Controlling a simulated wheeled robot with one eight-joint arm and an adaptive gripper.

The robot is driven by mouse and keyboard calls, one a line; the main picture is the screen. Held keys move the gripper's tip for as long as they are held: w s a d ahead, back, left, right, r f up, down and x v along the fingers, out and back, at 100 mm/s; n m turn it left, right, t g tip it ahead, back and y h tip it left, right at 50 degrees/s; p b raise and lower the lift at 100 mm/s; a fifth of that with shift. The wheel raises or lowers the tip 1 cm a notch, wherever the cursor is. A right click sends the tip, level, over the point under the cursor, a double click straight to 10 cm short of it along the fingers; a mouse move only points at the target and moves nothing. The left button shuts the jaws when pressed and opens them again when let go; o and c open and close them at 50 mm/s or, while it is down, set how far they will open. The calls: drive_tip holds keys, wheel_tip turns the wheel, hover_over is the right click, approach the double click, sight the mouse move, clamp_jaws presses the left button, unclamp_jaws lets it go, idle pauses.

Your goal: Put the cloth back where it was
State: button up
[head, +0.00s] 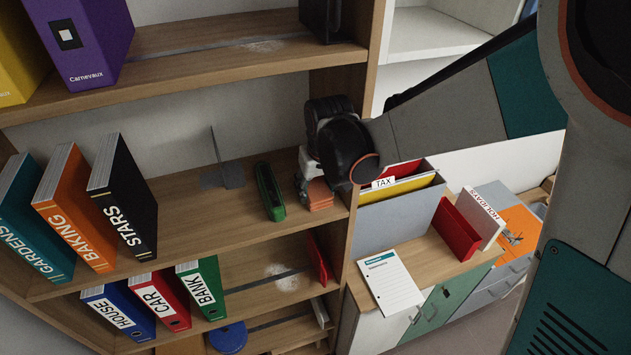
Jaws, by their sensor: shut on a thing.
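The cloth (319,196) is a small folded salmon-orange stack at the right end of the middle shelf (185,215), near its front edge. My gripper (312,186) is above and beside it, reaching in from the right, and is shut on the cloth. The fingertips are partly hidden by the wrist. The cloth looks to be at shelf height; I cannot tell whether it touches the board.
A green object (270,191) stands just left of the cloth. A metal bookend (226,165) and a black STARS book (124,195) are further left. Pale dusty patches lie on the upper (264,46) and lower shelves (283,277). A grey file box (395,212) stands right of the bookcase.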

drive_tip(key=shift+s+r, duration=0.15)
drive_tip(key=shift+s, duration=0.15)
drive_tip(key=shift+w+f, duration=0.15)
drive_tip(key=shift+f, duration=0.1)
drive_tip(key=o, duration=0.7)
drive_tip(key=shift+r, duration=0.1)
drive_tip(key=shift+r, duration=0.1)
